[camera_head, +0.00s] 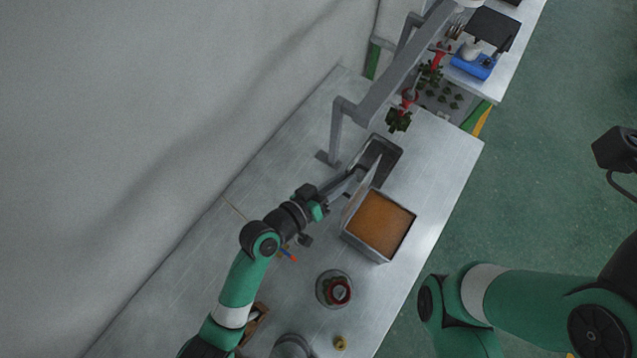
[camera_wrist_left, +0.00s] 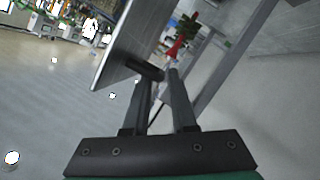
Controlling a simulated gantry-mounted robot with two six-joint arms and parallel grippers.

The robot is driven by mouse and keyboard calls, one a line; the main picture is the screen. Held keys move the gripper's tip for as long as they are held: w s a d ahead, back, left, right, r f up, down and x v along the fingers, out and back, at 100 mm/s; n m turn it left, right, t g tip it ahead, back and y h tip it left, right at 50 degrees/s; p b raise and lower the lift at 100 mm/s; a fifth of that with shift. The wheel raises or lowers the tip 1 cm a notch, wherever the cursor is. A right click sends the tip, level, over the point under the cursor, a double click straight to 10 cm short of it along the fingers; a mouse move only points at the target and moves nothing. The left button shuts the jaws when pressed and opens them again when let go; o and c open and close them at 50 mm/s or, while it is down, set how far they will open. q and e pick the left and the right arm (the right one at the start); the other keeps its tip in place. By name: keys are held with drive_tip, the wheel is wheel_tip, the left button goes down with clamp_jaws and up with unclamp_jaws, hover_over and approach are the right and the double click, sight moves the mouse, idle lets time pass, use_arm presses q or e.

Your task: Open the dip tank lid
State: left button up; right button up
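The dip tank (camera_head: 350,238) is a square metal box with orange-brown wax showing at its open top. A firm hold is not visible. My right gripper's fingers are out of view.
A grey gantry frame (camera_head: 338,135) carries red-and-green wax trees (camera_head: 398,120) above the bench. A round pot (camera_head: 322,290) stands nearer on the bench. A wall (camera_head: 150,120) borders the left; green floor is at right.

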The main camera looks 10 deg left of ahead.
use_arm(q)
drive_tip(key=v, duration=0.9)
drive_tip(key=shift+r, duration=0.1)
drive_tip(key=w+a+r+m+t, duration=0.1)
drive_tip(key=w+r+t, duration=0.2)
drive_tip(key=r, duration=0.8)
drive_tip(key=w+a+r+m+t, duration=0.1)
drive_tip(key=w+a+r+t, duration=0.15)
drive_tip(key=r, duration=0.95)
drive_tip(key=w+a+r+m+t, duration=0.1)
drive_tip(key=w+r+t, duration=0.2)
drive_tip(key=r, duration=0.8)
drive_tip(key=s+a+r+t+y+p, duration=0.2)
drive_tip(key=s+a+r+p, duration=0.1)
drive_tip(key=r, duration=0.7)
drive_tip(key=s+a+r+n+t+y+p, duration=0.1)
drive_tip(key=s+a+r+t+y+p, duration=0.2)
drive_tip(key=r, duration=0.7)
drive_tip(key=s+a+r+n+t+y+p, duration=0.1)
drive_tip(key=s+a+r+t+y+p, duration=0.1)
drive_tip(key=r+p, duration=0.4)
wheel_tip(320, 180, up, 5)
drive_tip(key=shift+s+a+y, duration=0.4)
drive_tip(key=shift+s+y, duration=0.05)
drive_tip(key=shift+y, duration=0.05)
